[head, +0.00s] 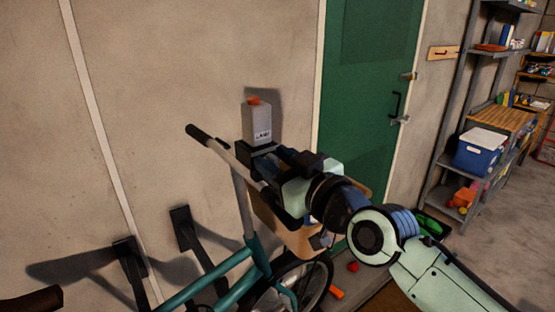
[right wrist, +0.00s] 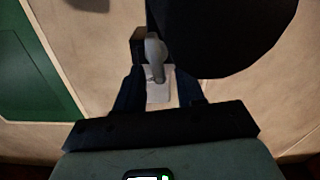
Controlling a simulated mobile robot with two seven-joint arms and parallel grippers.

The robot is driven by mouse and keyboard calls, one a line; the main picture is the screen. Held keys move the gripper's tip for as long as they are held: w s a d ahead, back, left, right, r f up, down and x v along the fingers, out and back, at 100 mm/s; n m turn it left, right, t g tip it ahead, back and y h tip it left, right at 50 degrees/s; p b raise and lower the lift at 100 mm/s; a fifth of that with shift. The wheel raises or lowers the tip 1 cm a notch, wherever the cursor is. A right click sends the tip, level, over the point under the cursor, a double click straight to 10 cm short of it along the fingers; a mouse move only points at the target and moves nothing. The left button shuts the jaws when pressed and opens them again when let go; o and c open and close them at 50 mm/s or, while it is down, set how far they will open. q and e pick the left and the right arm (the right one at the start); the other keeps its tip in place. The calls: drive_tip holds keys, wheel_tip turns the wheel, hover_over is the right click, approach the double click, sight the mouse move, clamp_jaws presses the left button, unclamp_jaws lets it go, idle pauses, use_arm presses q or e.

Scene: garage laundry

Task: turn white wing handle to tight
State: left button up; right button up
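The white wing handle (right wrist: 155,58) shows in the right wrist view as a pale grey-white lever above a small white plate (right wrist: 158,92). My right gripper (right wrist: 159,88) is open, with a dark finger on each side of the plate and the lever just beyond the fingertips. I cannot tell whether either finger touches it. In the head view my right gripper (head: 272,160) reaches the wall area just below a grey bottle, beside the bicycle handlebar. The wing handle is hidden or too small to tell there. My left gripper is not in view.
A grey bottle (head: 256,124) with an orange top stands above the gripper. A teal bicycle (head: 225,275) with a black handlebar grip (head: 198,133) is close by. A large dark rounded shape (right wrist: 222,35) crowds the wrist view. A green door (head: 365,100) and shelves (head: 470,120) are right.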

drive_tip(key=shift+c, duration=0.3)
clamp_jaws()
drive_tip(key=shift+w+m, duration=0.1)
drive_tip(key=shift+m, duration=0.2)
drive_tip(key=m, duration=0.6)
drive_tip(key=d+f+m, duration=0.1)
drive_tip(key=m, duration=0.4)
drive_tip(key=w+m, duration=0.1)
drive_tip(key=m, duration=0.5)
drive_tip(key=shift+d+f+m, duration=0.3)
drive_tip(key=shift+f, duration=0.05)
